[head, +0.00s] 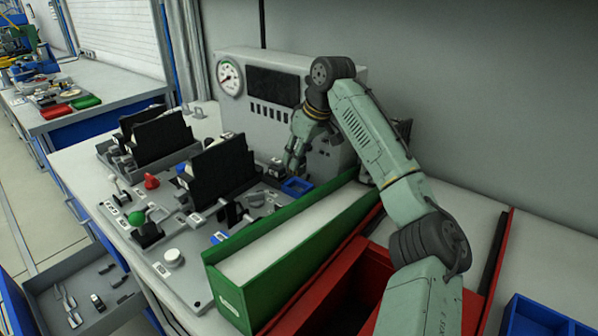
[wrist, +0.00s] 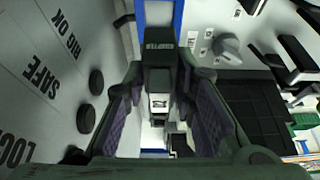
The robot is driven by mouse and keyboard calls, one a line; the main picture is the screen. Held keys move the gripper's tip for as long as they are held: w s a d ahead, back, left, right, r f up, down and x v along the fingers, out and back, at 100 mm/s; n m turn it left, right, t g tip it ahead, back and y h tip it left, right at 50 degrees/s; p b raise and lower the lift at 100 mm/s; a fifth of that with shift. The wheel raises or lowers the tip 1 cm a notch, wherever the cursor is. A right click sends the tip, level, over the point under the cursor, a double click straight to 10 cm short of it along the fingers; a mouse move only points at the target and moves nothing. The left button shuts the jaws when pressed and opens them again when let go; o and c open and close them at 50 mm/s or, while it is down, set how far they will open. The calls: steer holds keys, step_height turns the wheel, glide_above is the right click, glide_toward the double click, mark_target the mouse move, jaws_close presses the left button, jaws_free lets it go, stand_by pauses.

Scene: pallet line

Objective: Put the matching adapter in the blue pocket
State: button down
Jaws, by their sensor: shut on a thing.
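My gripper (head: 293,165) hangs above the back of the grey fixture board, close to the blue pocket (head: 297,186), which appears open at the top. In the wrist view my gripper (wrist: 161,85) is shut on a dark block, the adapter (wrist: 158,55), with lettering that reads "ADAPTER" on it. A pale face with a dark mark (wrist: 160,103) shows between the fingers. The adapter's lower end and its gap to the pocket are hard to judge. In the head view the fingers largely hide it.
A grey gauge panel (head: 260,98) stands just behind my gripper. Black upright plates (head: 222,168) stand to the left. A long green bin (head: 225,283) and a red bin (head: 372,277) lie in front and right. An open grey drawer (head: 62,318) juts out at lower left.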

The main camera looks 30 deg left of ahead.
mark_target(297, 175)
steer(key=shift+f+p, duration=0.5)
steer(key=shift+f, duration=1.9)
steer(key=shift+f, duration=0.1)
steer(key=shift+f, duration=0.4)
steer(key=shift+f, duration=0.1)
steer(key=c, duration=1.3)
jaws_free()
steer(key=v, duration=0.4)
steer(key=b+v, duration=0.1)
steer(key=v, duration=0.3)
steer(key=b+v, duration=0.1)
steer(key=v, duration=0.4)
steer(key=shift+a, duration=0.25)
steer(key=shift+w, duration=0.1)
